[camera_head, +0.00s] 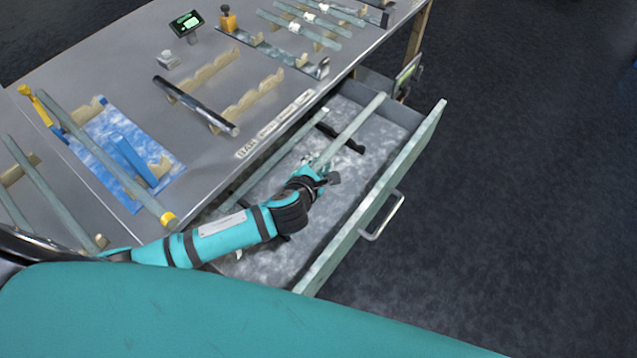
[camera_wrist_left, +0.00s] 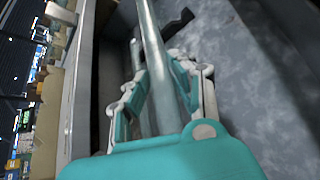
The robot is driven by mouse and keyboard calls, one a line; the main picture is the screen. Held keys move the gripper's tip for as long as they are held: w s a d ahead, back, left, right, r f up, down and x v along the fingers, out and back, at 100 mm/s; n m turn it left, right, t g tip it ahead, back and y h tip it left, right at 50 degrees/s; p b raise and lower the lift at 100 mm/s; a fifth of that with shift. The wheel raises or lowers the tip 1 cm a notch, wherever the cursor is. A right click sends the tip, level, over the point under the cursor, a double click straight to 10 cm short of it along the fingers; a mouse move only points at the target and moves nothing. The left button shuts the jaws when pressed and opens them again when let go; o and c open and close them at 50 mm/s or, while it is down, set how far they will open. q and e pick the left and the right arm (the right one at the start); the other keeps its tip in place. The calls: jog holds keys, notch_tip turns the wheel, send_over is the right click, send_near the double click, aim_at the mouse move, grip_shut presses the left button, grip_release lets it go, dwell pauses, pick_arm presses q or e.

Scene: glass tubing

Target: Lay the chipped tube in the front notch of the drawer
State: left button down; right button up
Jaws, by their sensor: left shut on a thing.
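The open drawer (camera_head: 372,222) sticks out from the bench front. My left gripper (camera_head: 318,170) is inside the drawer space, shut on a pale grey-green tube (camera_head: 352,130). The held tube also runs between the fingers in the left wrist view (camera_wrist_left: 154,60). Its far end points toward the drawer's far right corner; the gripper and arm hide its near part. Another tube (camera_head: 270,160) lies along the drawer's bench side. A black notched rest (camera_head: 340,138) shows under the tubes, and it shows in the wrist view (camera_wrist_left: 180,22). I cannot tell whether the held tube touches the rest. No chip is discernible.
The bench top (camera_head: 220,50) holds wooden racks (camera_head: 250,100) with a dark tube (camera_head: 195,104), more tubes at the back, and a blue mat (camera_head: 100,125) with a yellow-ended tube (camera_head: 110,160). The drawer handle (camera_head: 384,216) faces the open floor.

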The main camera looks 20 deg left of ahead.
pick_arm(q)
jog(key=f, duration=0.2)
jog(key=f+b, duration=0.1)
jog(key=f, duration=0.2)
jog(key=shift+s+d, duration=0.1)
jog(key=shift+d, duration=0.1)
notch_tip(320, 180, down, 4)
jog(key=shift+r+b, duration=0.25)
jog(key=shift+b, duration=0.35)
jog(key=c, duration=1.3)
grip_release()
jog(key=shift+f, duration=0.1)
jog(key=shift+c, duration=0.2)
jog(key=shift+o, duration=1.2)
pick_arm(e)
jog(key=f, duration=0.2)
jog(key=shift+s+d+f, duration=0.1)
jog(key=shift+s+f, duration=0.15)
jog(key=shift+f, duration=0.05)
jog(key=shift+d, duration=0.1)
